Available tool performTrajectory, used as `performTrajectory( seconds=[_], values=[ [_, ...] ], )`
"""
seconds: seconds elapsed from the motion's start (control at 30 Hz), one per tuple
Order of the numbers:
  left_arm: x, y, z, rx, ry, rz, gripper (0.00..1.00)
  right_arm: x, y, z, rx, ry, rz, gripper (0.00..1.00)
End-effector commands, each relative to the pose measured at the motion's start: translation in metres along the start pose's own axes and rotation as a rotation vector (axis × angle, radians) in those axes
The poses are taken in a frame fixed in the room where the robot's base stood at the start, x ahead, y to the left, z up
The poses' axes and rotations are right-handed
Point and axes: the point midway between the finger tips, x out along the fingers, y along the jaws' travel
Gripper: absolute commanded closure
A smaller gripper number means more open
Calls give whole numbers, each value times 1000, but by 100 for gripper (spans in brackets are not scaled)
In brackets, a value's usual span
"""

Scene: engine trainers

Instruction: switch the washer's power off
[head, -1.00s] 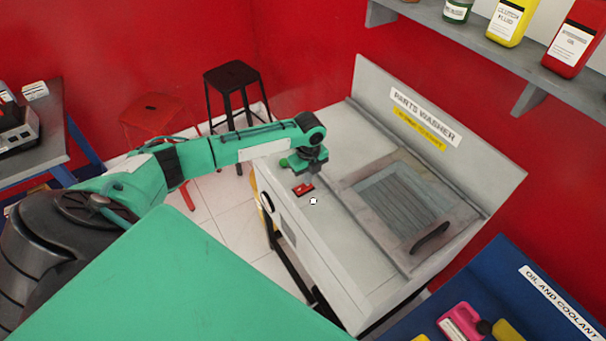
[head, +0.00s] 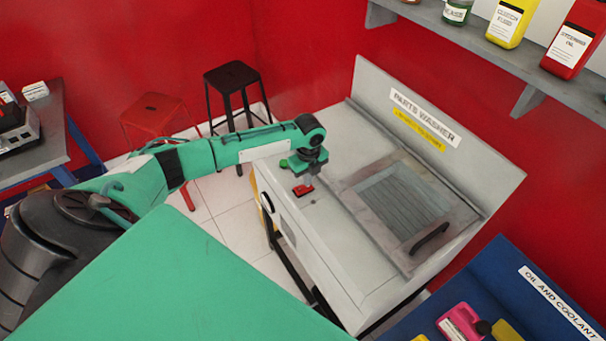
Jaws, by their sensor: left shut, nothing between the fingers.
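The parts washer (head: 340,250) is a grey cabinet with a sign on its back panel. A small red switch (head: 302,190) sits on its top near the front left edge. A tiny dark spot (head: 313,202) lies just right of the switch. A green knob-like part (head: 284,163) shows behind the switch, beside my gripper. My left gripper (head: 303,172) is shut and empty, pointing down just behind the red switch. Its fingertips are small, and I cannot tell whether they touch the switch. My right gripper is not in view.
The washer's grated basin (head: 398,205) with a dark handle (head: 430,237) lies right of the switch. A black stool (head: 232,80) and a red stool (head: 152,108) stand behind my arm. A shelf with bottles (head: 490,50) overhangs at upper right. A blue oil and coolant bench (head: 500,275) is at lower right.

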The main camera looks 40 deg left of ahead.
Motion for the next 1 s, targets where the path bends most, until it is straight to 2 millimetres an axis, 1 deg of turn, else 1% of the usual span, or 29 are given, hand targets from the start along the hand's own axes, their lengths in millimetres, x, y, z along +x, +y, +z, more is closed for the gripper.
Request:
performTrajectory(
  seconds=[0.03,0.67,0.77,1.0],
  values=[
    [-9,0,0,0,0,0,100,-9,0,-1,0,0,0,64],
    [-59,0,0,0,0,0,100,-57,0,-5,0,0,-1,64],
    [-63,0,0,0,0,0,100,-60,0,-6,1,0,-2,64],
    [-61,0,0,0,0,0,100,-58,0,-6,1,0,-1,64]
  ],
)
